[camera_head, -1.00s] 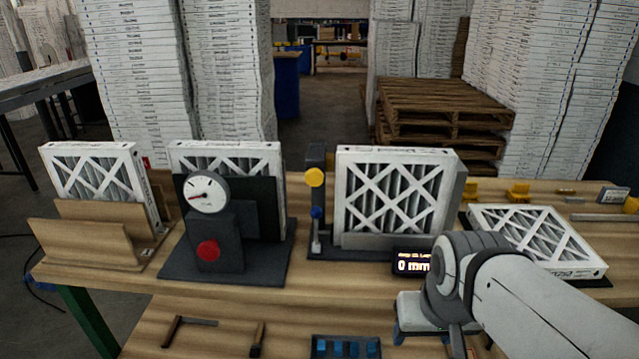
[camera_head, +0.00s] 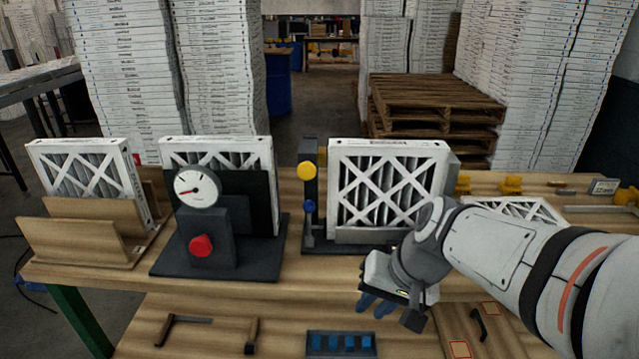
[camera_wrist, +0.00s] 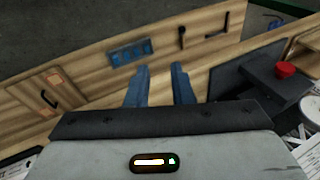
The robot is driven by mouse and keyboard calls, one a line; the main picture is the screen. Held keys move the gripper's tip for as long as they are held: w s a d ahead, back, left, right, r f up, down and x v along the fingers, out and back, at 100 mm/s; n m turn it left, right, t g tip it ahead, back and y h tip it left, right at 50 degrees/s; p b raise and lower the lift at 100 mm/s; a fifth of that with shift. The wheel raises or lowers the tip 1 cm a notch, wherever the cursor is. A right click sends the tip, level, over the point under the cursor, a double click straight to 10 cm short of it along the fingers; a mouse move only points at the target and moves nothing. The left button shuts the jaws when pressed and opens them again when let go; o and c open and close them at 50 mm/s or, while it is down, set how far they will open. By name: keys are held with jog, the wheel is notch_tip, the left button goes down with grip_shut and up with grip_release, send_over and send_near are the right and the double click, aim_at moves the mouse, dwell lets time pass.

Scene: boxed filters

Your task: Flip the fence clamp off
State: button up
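A boxed filter (camera_head: 388,190) with a white lattice frame stands upright in a dark fixture (camera_head: 318,243) at the middle of the bench. At the fixture's left is a dark post (camera_head: 309,152) with a yellow knob (camera_head: 306,171) and a lower lever with a blue knob (camera_head: 308,206). I cannot tell for sure which of these is the fence clamp. My gripper (camera_head: 372,304) is in front of and below the fixture, right of the lever and apart from it. In the wrist view its blue fingers (camera_wrist: 160,70) are spread and empty, pointing toward the bench front.
A gauge stand (camera_head: 210,232) with a red button (camera_head: 201,246) is at the left, beside a wooden rack (camera_head: 75,240). A flat filter (camera_head: 512,208) lies at the right behind my arm. Tools and a blue-slotted tray (camera_head: 340,343) are on the lower front surface.

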jog(key=w+a+y, duration=0.1)
jog(key=w, duration=0.1)
jog(key=w+a+m+y, duration=0.1)
jog(key=w, duration=0.1)
jog(key=w+a+m+y+b, duration=0.1)
jog(key=w+a, duration=0.1)
jog(key=w, duration=0.1)
jog(key=shift+w+f+t+y, duration=0.1)
jog(key=shift+t+y, duration=0.2)
grip_shut()
jog(key=w+d+m+t+y+b, duration=0.1)
jog(key=w+m+t, duration=0.6)
jog(key=w, duration=1.3)
jog(key=shift+d+f+m+t+y+b, duration=0.35)
jog(key=shift+d+m+y, duration=0.3)
jog(key=shift+y, duration=0.55)
